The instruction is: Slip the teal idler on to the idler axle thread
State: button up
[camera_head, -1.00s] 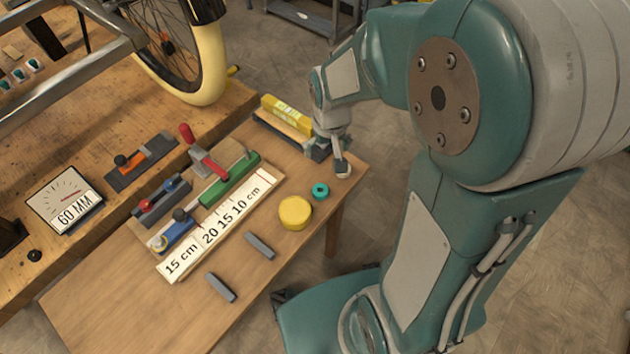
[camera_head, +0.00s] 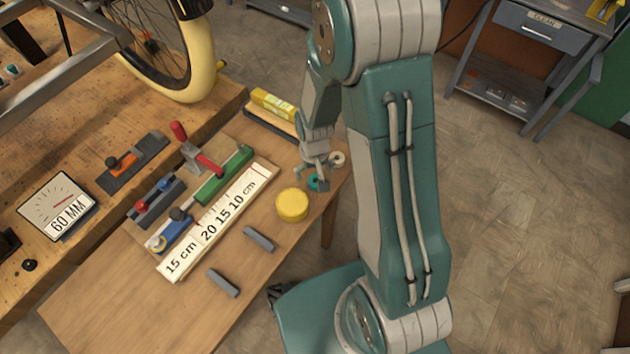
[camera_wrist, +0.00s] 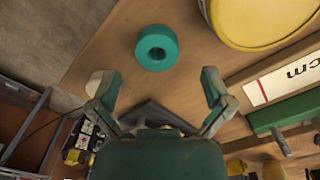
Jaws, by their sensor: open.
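The teal idler (camera_head: 317,184) is a thick ring with a hole through it. It lies flat near the table's right edge, partly hidden by my gripper (camera_head: 314,176) in the head view. In the wrist view the idler (camera_wrist: 156,47) shows whole, ahead of my gripper (camera_wrist: 158,84). The two fingers are spread wide with nothing between them but table and a dark flat piece behind. The idler lies beyond the fingertips, roughly centred between them, and is not held. I cannot tell which part is the idler axle thread.
A yellow round tub (camera_head: 292,204) stands close to the idler. A small cream round piece (camera_head: 337,158) lies by my gripper. The white ruler board (camera_head: 216,226), green block (camera_head: 223,178) and two grey bars (camera_head: 259,239) lie to the left.

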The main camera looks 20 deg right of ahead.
notch_tip(320, 180, down, 2)
jog(key=shift+f, duration=0.2)
jog(key=shift+d+f, duration=0.15)
jog(key=shift+f, duration=0.1)
jog(key=c, duration=1.1)
jog(key=shift+o, duration=0.2)
